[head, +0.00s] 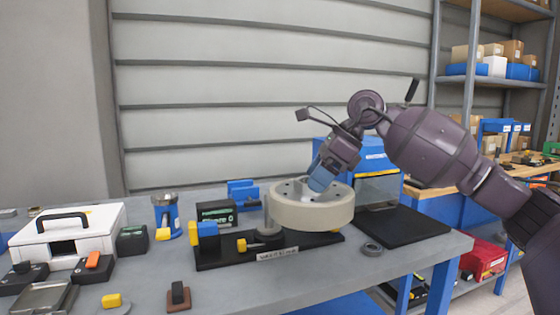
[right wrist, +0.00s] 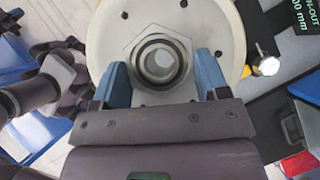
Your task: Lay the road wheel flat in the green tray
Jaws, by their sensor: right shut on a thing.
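The road wheel (head: 318,217) is a thick cream ring with dark holes on its face, seen roughly level above a black fixture board (head: 215,258). My right gripper (head: 318,185) reaches down to the wheel's middle. In the right wrist view the blue fingers (right wrist: 163,82) are shut on the hub, one on each side of its round bearing (right wrist: 160,63).
A black mat (head: 405,228) and a dark ring (head: 372,249) lie right of the wheel. A blue cabinet (head: 372,160) stands behind.

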